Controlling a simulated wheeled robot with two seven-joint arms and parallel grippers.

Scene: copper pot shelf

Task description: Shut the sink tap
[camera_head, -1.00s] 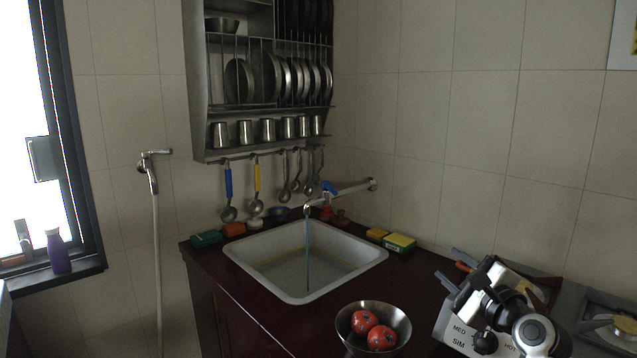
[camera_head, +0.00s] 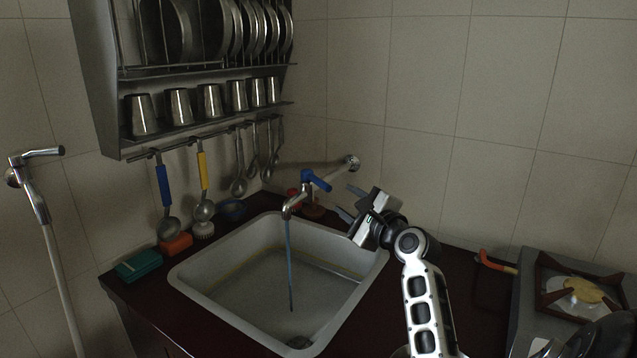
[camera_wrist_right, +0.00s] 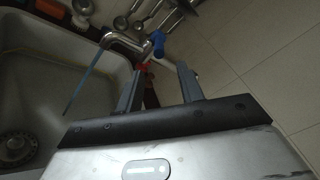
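The sink tap (camera_head: 298,196) sticks out from the wall on a pipe above the sink (camera_head: 240,290). A thin stream of water (camera_head: 289,262) falls from its spout into the basin. Its blue handle (camera_head: 316,180) sits on top. In the wrist view the tap (camera_wrist_right: 122,41) and blue handle (camera_wrist_right: 158,45) lie just beyond the fingertips. My right gripper (camera_head: 350,203) is open, to the right of the handle and apart from it. Its two fingers (camera_wrist_right: 157,78) show nothing between them in the wrist view. My left gripper is out of view.
A metal rack with cups (camera_head: 178,107) and plates hangs on the wall, with ladles (camera_head: 167,226) below it. A green sponge (camera_head: 138,265) lies at the sink's left. A stove (camera_head: 570,300) with an orange-handled item (camera_head: 495,262) stands right.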

